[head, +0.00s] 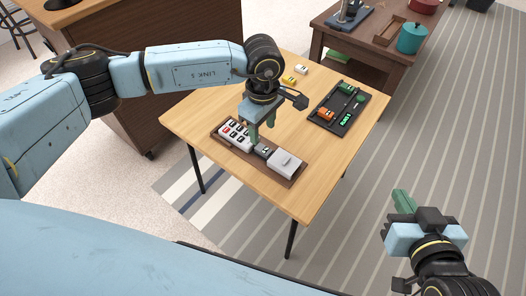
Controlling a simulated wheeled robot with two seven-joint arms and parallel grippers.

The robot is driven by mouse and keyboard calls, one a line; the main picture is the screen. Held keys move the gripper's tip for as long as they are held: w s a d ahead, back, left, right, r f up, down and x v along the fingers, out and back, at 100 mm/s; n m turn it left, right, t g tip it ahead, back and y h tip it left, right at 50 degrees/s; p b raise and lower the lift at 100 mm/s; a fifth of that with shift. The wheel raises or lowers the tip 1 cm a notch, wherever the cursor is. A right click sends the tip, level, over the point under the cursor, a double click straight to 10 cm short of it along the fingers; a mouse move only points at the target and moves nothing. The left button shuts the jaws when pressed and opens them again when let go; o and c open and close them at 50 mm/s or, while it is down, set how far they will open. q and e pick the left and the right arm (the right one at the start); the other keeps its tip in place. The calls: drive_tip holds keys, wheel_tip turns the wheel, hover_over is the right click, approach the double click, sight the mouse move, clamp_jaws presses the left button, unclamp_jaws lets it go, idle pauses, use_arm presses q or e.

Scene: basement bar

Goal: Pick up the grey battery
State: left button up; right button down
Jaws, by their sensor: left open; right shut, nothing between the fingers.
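My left gripper (262,134) is open, pointing down over the brown tray (297,179) on the wooden table. Its green fingers are just above or beside a small dark grey block (263,151) with a light mark, which may be the grey battery; I cannot tell for sure. No contact can be made out. My gripper partly hides the tray's middle. My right gripper (403,201) is shut and empty, away from the table at the lower right.
The brown tray also holds a white holder (234,134) with several small cells and a white box (285,162). A black tray (340,107) with green and orange items lies at right. Yellow (289,79) and white (301,69) pieces lie at the back. The table's front is clear.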

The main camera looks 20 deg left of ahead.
sight(264, 149)
use_arm(q)
drive_tip(key=shift+f+b, duration=0.35)
drive_tip(key=shift+f, duration=0.95)
drive_tip(key=f+b, duration=0.1)
drive_tip(key=f, duration=0.1)
drive_tip(key=f+b, duration=0.1)
drive_tip(key=f, duration=0.1)
drive_tip(key=shift+d+f, duration=0.2)
drive_tip(key=shift+f, duration=0.15)
drive_tip(key=shift+f+b, duration=0.1)
drive_tip(key=shift+b, duration=0.2)
drive_tip(key=c, duration=1.1)
drive_tip(key=shift+o, duration=0.2)
use_arm(e)
wheel_tip(264, 149, up, 14)
drive_tip(key=a+t+y, duration=0.2)
drive_tip(key=t+y, duration=0.1)
drive_tip(key=t, duration=0.6)
drive_tip(key=shift+a+f, duration=0.2)
drive_tip(key=shift+a, duration=0.15)
drive_tip(key=shift+w+y, duration=0.15)
drive_tip(key=shift+y, duration=0.25)
